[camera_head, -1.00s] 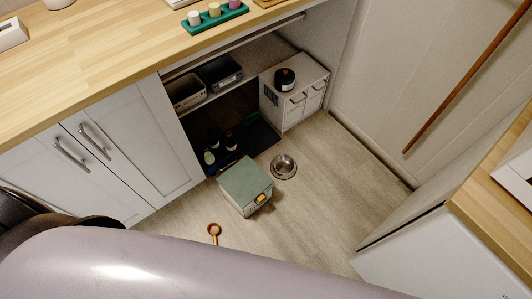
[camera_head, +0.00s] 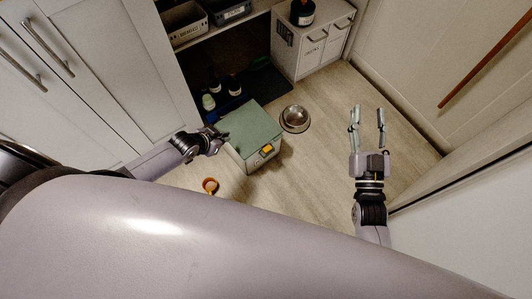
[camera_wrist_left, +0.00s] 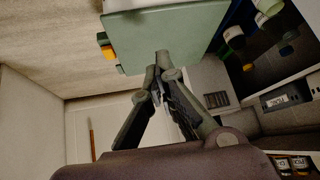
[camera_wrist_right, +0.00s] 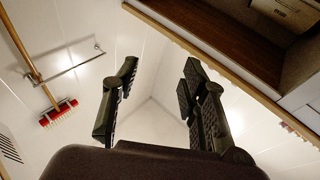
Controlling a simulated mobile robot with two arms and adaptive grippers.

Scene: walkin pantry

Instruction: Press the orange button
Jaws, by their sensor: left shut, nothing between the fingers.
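The orange button (camera_head: 267,149) is on the front of a box with a green lid (camera_head: 250,124) that stands on the floor. In the left wrist view the button (camera_wrist_left: 108,51) shows at the left edge of the green lid (camera_wrist_left: 185,30). My left gripper (camera_head: 224,137) is at the box's left side, close to the lid; I cannot tell whether it touches. In the left wrist view my left gripper (camera_wrist_left: 166,62) is shut and empty, its fingertips overlapping the lid's edge. My right gripper (camera_head: 368,108) is open and empty, to the right of the box; its spread fingers also fill the right wrist view (camera_wrist_right: 160,75).
A metal bowl (camera_head: 295,119) stands on the floor behind and right of the box. Bottles (camera_head: 220,88) stand in the open cupboard behind. White cabinet doors (camera_head: 70,75) are at the left. Floor at the right is clear.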

